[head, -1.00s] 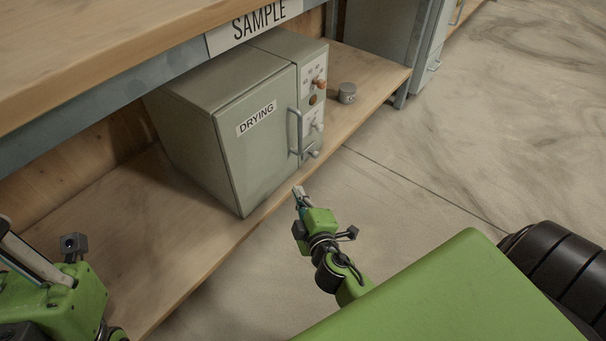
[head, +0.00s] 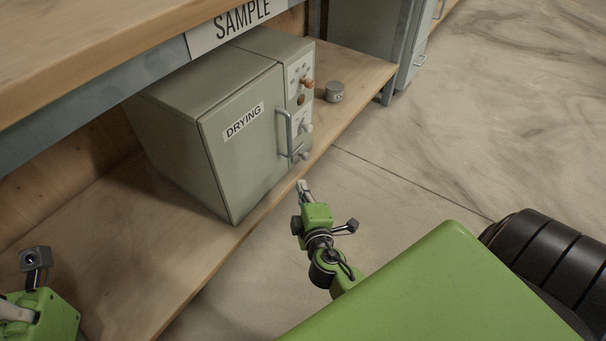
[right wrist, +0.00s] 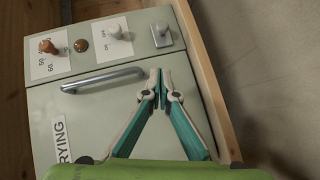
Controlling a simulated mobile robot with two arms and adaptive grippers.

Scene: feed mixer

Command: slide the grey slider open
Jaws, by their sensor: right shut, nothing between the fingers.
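The grey slider (head: 303,155) is a small knob low on the control panel of the grey drying cabinet (head: 255,175). In the right wrist view it is a light knob on a grey square plate (right wrist: 163,40) at the panel's right end. My right gripper (head: 302,186) is shut and empty, in front of the cabinet's lower right part. In the right wrist view its fingertips (right wrist: 160,75) appear just below the slider, by the right end of the door handle; contact cannot be told. My left gripper's green body (head: 40,312) shows at the lower left; its fingers are not clear.
The door handle (head: 284,135) stands out beside the panel. An orange-brown knob (head: 307,84) and a white knob (head: 306,127) sit higher on it. A small grey tin (head: 334,92) stands on the wooden shelf (head: 362,80).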

